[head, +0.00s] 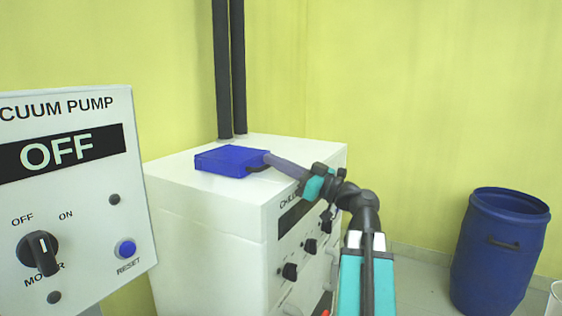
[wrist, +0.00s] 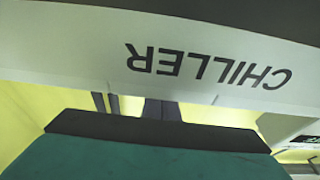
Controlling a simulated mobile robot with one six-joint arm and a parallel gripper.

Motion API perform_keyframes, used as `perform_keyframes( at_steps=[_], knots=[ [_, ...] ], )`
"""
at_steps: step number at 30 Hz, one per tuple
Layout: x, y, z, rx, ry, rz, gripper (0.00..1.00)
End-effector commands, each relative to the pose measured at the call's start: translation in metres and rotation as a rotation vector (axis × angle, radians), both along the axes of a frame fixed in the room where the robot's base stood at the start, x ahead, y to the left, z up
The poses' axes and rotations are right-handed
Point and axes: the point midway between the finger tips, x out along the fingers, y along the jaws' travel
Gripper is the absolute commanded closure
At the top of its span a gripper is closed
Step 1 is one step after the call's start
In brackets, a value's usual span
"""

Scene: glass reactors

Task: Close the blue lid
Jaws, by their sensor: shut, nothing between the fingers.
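The blue lid (head: 231,161) lies flat on top of the white chiller (head: 205,222) in the head view. My gripper (head: 271,160) reaches in from the right, with its fingertips at the lid's right edge. I cannot tell whether they touch it. The fingers are shut with nothing between them. A small dark curved piece shows below the fingertips; I cannot tell what it belongs to. In the wrist view, the chiller's front with its upside-down lettering (wrist: 208,66) fills the upper part, and the lid cannot be made out.
Two dark pipes (head: 230,70) rise behind the chiller. A vacuum pump panel (head: 75,185) reading OFF stands in front at the left. Knobs (head: 290,271) stick out from the chiller's front below my arm. A blue barrel (head: 497,255) stands on the floor at the right.

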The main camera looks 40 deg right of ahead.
Motion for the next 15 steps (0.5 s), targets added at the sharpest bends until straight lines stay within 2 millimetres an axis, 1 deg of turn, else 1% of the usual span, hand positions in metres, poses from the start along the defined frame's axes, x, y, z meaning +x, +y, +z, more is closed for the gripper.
perform_keyframes(
  at_steps=[8,11,15],
  knots=[
    [-0.001,-0.001,0.0,0.0,0.0,-0.001,1.0],
    [-0.004,-0.002,-0.001,0.0,0.0,-0.002,1.0],
    [-0.012,-0.006,-0.003,0.002,0.001,-0.003,1.0]
  ],
)
